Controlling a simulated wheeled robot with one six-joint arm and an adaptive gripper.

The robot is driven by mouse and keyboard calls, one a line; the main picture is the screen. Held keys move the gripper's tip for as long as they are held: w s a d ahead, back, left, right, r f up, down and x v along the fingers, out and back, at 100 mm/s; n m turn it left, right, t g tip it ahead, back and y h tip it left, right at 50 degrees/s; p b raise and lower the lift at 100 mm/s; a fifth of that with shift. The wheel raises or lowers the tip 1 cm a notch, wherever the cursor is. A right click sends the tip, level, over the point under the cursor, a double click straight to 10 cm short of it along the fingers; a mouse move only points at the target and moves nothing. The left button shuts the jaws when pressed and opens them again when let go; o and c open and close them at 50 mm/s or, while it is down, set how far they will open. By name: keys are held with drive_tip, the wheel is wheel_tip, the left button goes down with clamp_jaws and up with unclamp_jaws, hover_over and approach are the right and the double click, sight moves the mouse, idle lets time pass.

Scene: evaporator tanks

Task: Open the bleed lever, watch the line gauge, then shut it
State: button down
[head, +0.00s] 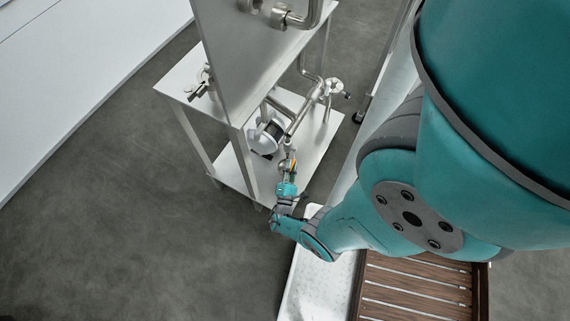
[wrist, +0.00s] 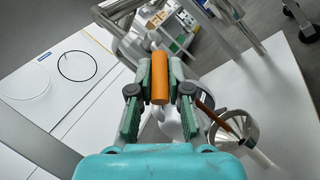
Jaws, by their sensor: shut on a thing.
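My gripper (wrist: 160,82) is shut on an orange cylindrical grip (wrist: 160,78), which appears to be the handle of the bleed lever. One finger lies on each side of it. In the head view my gripper (head: 288,172) is at the front of the steel stand, by the lower pipework, with a little orange showing at its tip. The rest of the lever is hidden behind the fingers, so I cannot tell its angle. I cannot make out a line gauge dial or needle in either view.
The steel stand (head: 188,76) carries pipes and a white-and-dark round unit (head: 266,136) on its lower shelf. A white tray (head: 318,285) and a slatted wooden rack (head: 415,290) lie in front. Open grey floor (head: 110,220) is at the left.

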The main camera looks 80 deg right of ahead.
drive_tip(key=shift+f, duration=0.1)
idle(0.6)
drive_tip(key=c, duration=1.1)
unclamp_jaws()
drive_tip(key=shift+v, duration=0.9)
drive_tip(key=shift+a+r+v, duration=0.1)
drive_tip(key=shift+r+v, duration=0.35)
drive_tip(key=shift+v, duration=1.65)
drive_tip(key=shift+a+r+v, duration=0.15)
drive_tip(key=shift+r+v, duration=0.3)
drive_tip(key=shift+v, duration=1.7)
drive_tip(key=shift+a+r+v, duration=0.1)
drive_tip(key=shift+r+v, duration=0.4)
drive_tip(key=shift+v, duration=1.6)
